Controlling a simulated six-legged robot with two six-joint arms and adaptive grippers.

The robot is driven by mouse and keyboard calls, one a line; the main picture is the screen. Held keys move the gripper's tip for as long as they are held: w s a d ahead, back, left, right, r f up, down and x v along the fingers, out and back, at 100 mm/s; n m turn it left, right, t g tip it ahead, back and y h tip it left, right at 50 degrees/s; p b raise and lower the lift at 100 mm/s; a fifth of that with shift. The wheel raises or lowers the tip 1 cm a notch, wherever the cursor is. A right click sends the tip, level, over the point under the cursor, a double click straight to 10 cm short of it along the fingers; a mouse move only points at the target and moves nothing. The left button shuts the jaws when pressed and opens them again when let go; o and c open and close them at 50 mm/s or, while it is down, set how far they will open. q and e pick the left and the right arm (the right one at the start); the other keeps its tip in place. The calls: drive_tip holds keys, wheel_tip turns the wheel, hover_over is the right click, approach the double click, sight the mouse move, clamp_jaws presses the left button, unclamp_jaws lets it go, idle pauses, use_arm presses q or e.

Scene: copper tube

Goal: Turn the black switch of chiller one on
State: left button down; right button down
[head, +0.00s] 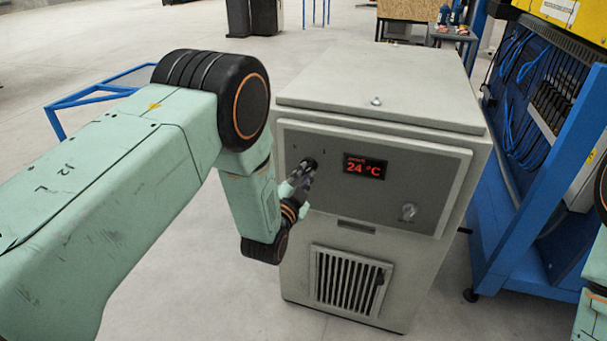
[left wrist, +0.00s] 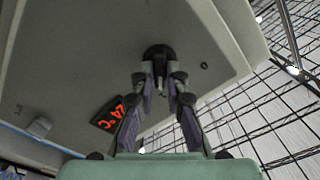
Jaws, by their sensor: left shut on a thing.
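The chiller (head: 385,85) is a grey box cabinet in the middle of the head view. Its front panel carries a lit red display (head: 365,167) reading 24 °C. The black switch (head: 310,163) is left of the display, partly hidden by my gripper. In the left wrist view the black switch (left wrist: 157,50) is at the tips of my fingers. My left gripper (head: 303,173) is shut on the switch, with one finger on each side of it in the left wrist view (left wrist: 160,75). My right gripper is out of view.
A silver knob (head: 408,212) is at the panel's lower right. A vent grille (head: 345,283) is below the panel. A blue frame with cables (head: 530,130) stands close on the right. A blue rail (head: 95,90) is behind my left arm. Open floor lies left of the chiller.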

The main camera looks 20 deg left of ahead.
use_arm(q)
drive_tip(key=shift+s+f+m, duration=0.1)
drive_tip(key=shift+f+m, duration=0.1)
drive_tip(key=shift+m, duration=0.1)
idle(0.4)
drive_tip(key=c, duration=1.4)
unclamp_jaws()
drive_tip(key=shift+r, duration=0.15)
drive_tip(key=shift+o, duration=0.2)
drive_tip(key=s, duration=1.2)
drive_tip(key=shift+a, duration=0.2)
